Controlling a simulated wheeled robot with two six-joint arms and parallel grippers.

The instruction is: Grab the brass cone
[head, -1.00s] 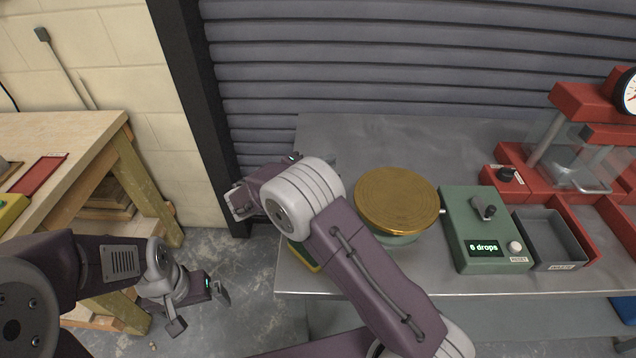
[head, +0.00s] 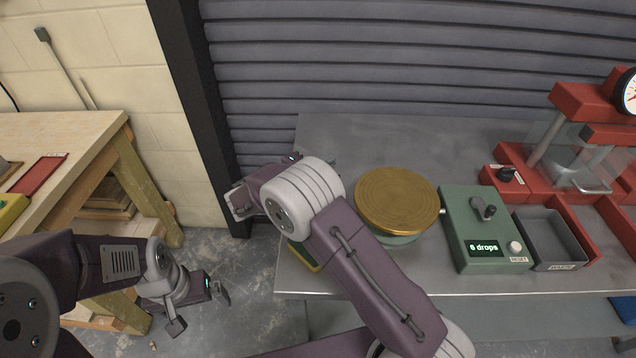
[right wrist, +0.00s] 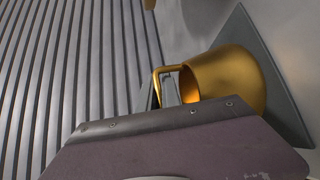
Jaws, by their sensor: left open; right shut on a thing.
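The brass cone (right wrist: 228,82) shows in the right wrist view, lying sideways in the picture, with its thin brass handle reaching left. My right gripper (right wrist: 168,92) is shut on the handle. The cone's wide end is against or close to a flat grey plate (right wrist: 262,50); I cannot tell whether they touch. In the head view I cannot make out the cone, and my right arm covers the area around its wrist. My left gripper (head: 199,310) is open and empty at the lower left, over the floor beside the wooden bench.
A round brass-topped table (head: 397,200) stands on the steel bench (head: 345,140), right of my right arm. A green control box (head: 484,228) reading "6 drops", a grey tray (head: 548,240) and a red press (head: 582,105) stand further right. A wooden bench (head: 70,125) is at left.

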